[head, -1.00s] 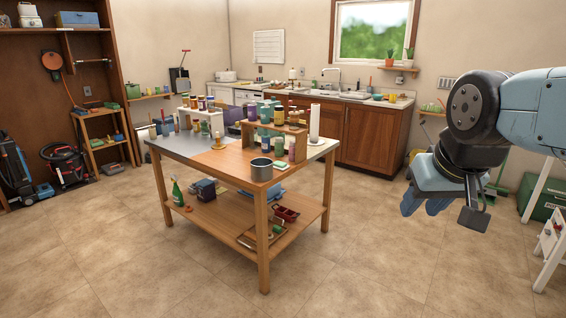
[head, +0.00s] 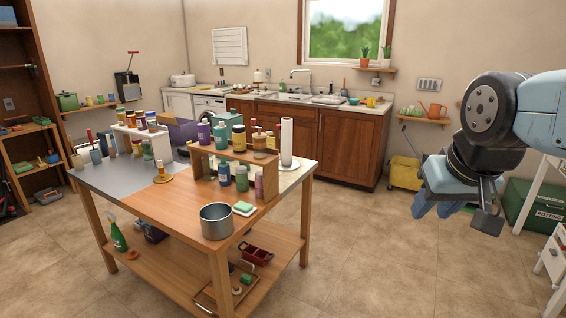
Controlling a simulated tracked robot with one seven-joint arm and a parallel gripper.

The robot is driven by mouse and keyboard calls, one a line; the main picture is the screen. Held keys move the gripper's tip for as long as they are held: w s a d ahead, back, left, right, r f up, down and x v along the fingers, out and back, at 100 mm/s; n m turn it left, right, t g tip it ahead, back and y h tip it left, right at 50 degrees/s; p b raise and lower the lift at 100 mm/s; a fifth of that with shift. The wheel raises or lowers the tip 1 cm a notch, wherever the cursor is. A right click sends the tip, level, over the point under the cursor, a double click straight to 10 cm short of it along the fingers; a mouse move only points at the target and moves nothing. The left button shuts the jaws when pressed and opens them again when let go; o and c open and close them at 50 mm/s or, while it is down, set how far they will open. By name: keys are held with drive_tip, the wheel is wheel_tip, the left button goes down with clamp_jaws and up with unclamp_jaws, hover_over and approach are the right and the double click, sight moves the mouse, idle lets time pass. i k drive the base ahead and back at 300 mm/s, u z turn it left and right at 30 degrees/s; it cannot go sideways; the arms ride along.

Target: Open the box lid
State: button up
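My gripper (head: 437,203) hangs at the right of the head view, over the floor and far from the table. Its fingers point down and away, and I cannot tell whether they are open or shut. A green box (head: 528,203) with "POTTING" on its front stands on the floor at the right edge. Its top looks closed, and a white stand partly hides it. A dark blue box (head: 154,232) is on the lower shelf, partly hidden. I cannot tell which box is meant.
The wooden table (head: 172,205) holds a metal pot (head: 216,222), a paper towel roll (head: 286,140) and several bottles. A yellow bucket (head: 405,173) stands by the kitchen cabinets (head: 345,143). The white stand (head: 550,262) is at the right. The floor between table and stand is clear.

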sight(226, 116)
drive_tip(key=i, duration=1.2)
drive_tip(key=u, duration=0.25)
drive_tip(key=i, duration=1.85)
drive_tip(key=u, duration=0.2)
